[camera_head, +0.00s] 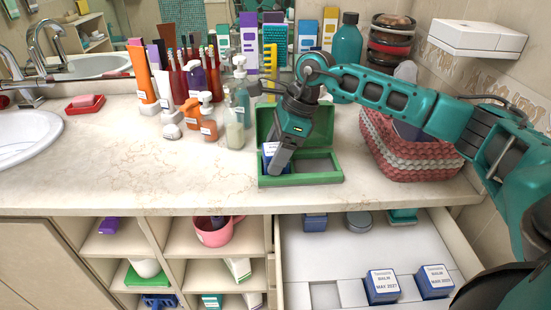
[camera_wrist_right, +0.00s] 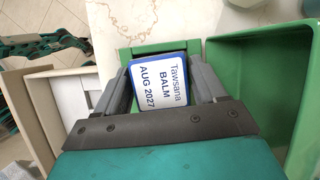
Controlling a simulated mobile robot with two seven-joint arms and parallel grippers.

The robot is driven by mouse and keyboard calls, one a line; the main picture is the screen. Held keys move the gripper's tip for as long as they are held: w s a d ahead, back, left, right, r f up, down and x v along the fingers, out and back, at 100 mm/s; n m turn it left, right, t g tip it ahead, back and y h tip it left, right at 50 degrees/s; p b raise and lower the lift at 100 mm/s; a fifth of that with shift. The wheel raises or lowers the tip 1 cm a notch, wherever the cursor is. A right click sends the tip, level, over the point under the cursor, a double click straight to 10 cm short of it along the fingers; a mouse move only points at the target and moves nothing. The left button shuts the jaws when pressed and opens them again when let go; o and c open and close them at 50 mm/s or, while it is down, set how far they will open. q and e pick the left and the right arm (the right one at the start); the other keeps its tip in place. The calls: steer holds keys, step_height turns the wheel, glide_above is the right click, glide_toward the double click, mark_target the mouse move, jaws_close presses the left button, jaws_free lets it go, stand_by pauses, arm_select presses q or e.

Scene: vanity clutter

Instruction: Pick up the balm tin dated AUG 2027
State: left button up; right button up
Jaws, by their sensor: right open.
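The balm tin (camera_wrist_right: 160,84) is a blue box with a white label reading Tawsana BALM AUG 2027 in the right wrist view. It sits in the left part of the open green box (camera_head: 300,181) on the counter, and its blue side (camera_head: 268,152) shows in the head view. My right gripper (camera_head: 275,168) points down into the green box. In the wrist view its fingers (camera_wrist_right: 163,78) stand on both sides of the tin, open; whether they touch it I cannot tell. My left gripper is not in view.
An open drawer below holds a blue balm tin marked MAY 2027 (camera_head: 382,288) and another blue balm tin (camera_head: 435,283) with a blurry date. A woven basket (camera_head: 420,165) stands right of the green box. Pump bottles (camera_head: 234,128) stand to its left. The front left counter is clear.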

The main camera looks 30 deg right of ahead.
steer(key=shift+c, duration=0.2)
steer(key=c, duration=0.8)
steer(key=shift+o, duration=0.2)
steer(key=shift+r, duration=0.1)
